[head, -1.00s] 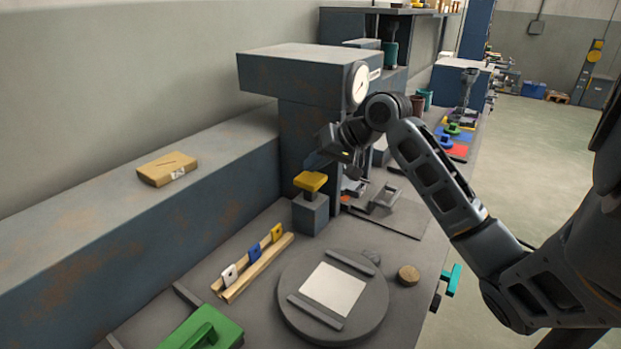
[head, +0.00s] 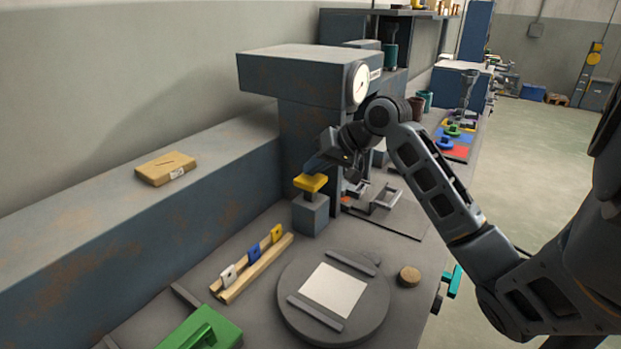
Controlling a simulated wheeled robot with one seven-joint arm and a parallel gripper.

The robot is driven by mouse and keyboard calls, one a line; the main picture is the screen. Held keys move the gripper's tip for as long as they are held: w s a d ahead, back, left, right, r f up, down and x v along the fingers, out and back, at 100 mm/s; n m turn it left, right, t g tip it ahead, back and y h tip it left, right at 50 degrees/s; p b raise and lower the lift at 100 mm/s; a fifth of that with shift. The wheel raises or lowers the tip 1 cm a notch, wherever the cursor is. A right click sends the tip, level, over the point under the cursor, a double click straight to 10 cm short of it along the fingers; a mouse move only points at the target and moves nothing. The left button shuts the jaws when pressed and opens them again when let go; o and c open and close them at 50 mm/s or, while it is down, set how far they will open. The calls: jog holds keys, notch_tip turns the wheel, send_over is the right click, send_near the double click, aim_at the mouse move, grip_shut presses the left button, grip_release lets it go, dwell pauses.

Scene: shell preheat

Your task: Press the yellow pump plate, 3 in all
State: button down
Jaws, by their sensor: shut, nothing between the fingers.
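The yellow pump plate (head: 311,182) sits on top of a grey block (head: 310,214) on the bench, in front of the press column. My gripper (head: 315,164) is shut and empty, with its fingertips just above the plate, near its upper edge in the picture. I cannot tell whether the fingertips touch the plate. The plate stands clear of the grey block's top by a short stem.
A gauge (head: 361,83) is on the press head (head: 300,75). A wooden rack (head: 252,268) with white, blue and yellow tags lies left of a round turntable (head: 372,318). A green case (head: 202,330) lies in front. A cork disc (head: 410,275) sits to the right.

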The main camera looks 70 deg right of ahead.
aim_at(314, 178)
jog(key=shift+f+b, duration=1.15)
jog(key=shift+f, duration=0.3)
dwell(1.1)
jog(key=shift+r, duration=0.1)
jog(key=shift+r+p, duration=1.7)
jog(key=shift+r, duration=0.35)
notch_tip(314, 178, up, 5)
jog(key=p, duration=0.4)
dwell(1.9)
